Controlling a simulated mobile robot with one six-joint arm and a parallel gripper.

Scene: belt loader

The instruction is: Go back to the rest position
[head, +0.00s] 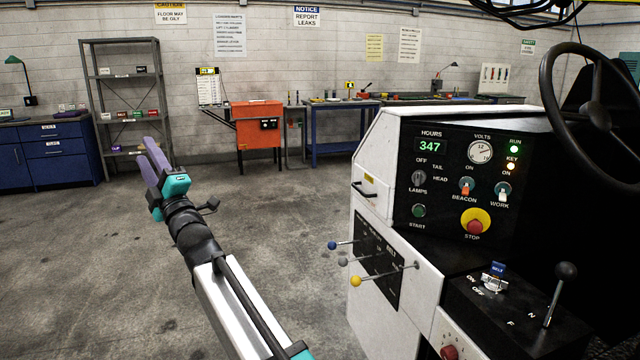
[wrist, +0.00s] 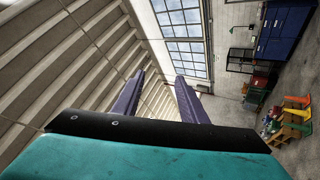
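My gripper (head: 148,150) is raised in free air left of the loader's control panel (head: 408,190) in the head view. Its purple fingers point up and away from the panel. In the wrist view the two fingers (wrist: 159,78) stand apart with nothing between them, so it is open and empty. It touches nothing. The wrist view looks up past the fingers at the ceiling, a window and the far wall.
The white loader body (head: 390,305) fills the right, with levers (head: 355,281), a red stop button (head: 475,226) and a steering wheel (head: 595,105). A grey shelf (head: 125,100), blue cabinet (head: 50,150) and orange tool cart (head: 258,125) stand far back. The floor (head: 90,270) between is clear.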

